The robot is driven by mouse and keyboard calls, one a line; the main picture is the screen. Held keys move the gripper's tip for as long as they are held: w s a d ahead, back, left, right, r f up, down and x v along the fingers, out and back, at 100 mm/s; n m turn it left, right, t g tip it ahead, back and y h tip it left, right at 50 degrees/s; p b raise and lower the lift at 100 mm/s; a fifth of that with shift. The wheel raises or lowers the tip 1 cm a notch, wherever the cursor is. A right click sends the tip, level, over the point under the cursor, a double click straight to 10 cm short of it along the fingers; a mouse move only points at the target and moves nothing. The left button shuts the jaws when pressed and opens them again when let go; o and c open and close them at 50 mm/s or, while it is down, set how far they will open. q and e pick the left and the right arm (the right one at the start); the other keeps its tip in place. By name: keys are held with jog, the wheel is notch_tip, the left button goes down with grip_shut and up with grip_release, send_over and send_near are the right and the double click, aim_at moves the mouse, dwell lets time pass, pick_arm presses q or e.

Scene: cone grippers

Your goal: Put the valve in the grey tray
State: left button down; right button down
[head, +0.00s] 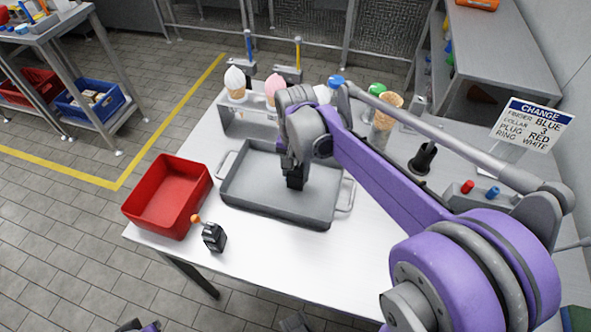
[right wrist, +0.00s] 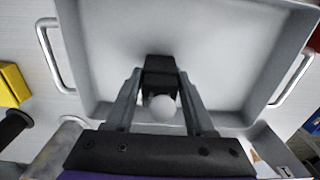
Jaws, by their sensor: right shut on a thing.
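My right gripper (head: 291,166) reaches down over the grey tray (head: 240,200) in the head view. It is shut on a black block-like piece with a white ball knob, which looks like a valve (right wrist: 162,106). The right wrist view shows this valve between the two fingers (right wrist: 160,112), over the tray floor. In the head view its black body (head: 294,182) is low in the tray; I cannot tell if it touches the floor. A similar black piece with an orange ball knob (head: 213,236) stands on the table between the red bin and the tray.
A red bin (head: 168,196) stands at the table's left corner. A rack with ice-cream cones (head: 237,84) stands behind the tray. A black stand (head: 422,158), small coloured pegs (head: 467,187) and a sign (head: 534,125) are to the right. The white tabletop (head: 270,250) before the tray is clear.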

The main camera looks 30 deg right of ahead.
jog(key=shift+f, duration=0.15)
jog(key=shift+c, duration=1.3)
grip_release()
jog(key=shift+r, duration=0.3)
notch_tip(320, 180, up, 12)
jog(key=shift+f+p, duration=0.1)
jog(key=shift+p, duration=0.7)
jog(key=shift+s+f, duration=0.1)
